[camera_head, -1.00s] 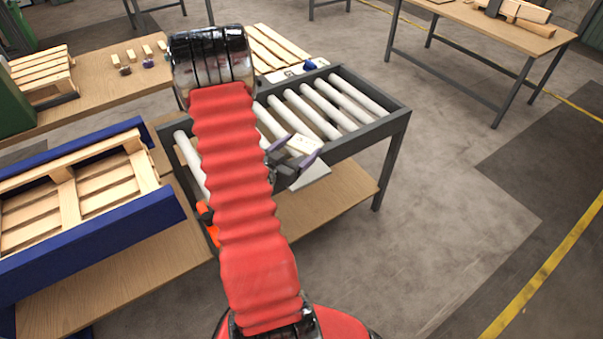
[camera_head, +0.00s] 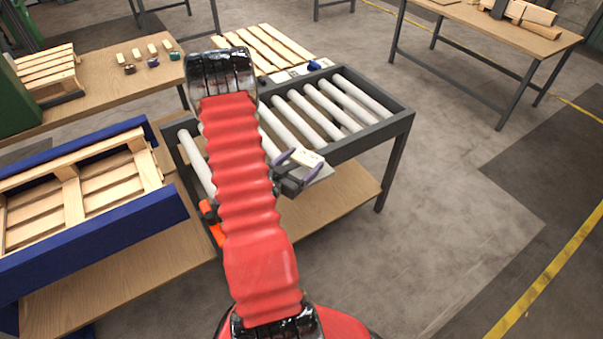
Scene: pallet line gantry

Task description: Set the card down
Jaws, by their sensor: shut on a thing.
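The card (camera_head: 307,157) is a small cream-white piece with faint dark marking on top. It sits between the purple-tipped fingers of my gripper (camera_head: 299,164), which is shut on it. My gripper is at the front side of the roller conveyor (camera_head: 362,141), over a pale grey plate (camera_head: 325,172) at the conveyor's front edge. I cannot tell whether the card touches the plate. The fingers and the card hide part of the plate, and my red-sleeved arm hides the middle of the conveyor.
A blue-sided frame (camera_head: 110,240) with a wooden pallet stands at left. A table (camera_head: 100,95) behind it bears several small blocks with coloured pieces beside them. Another pallet (camera_head: 262,48) lies behind the conveyor. The floor at right is clear.

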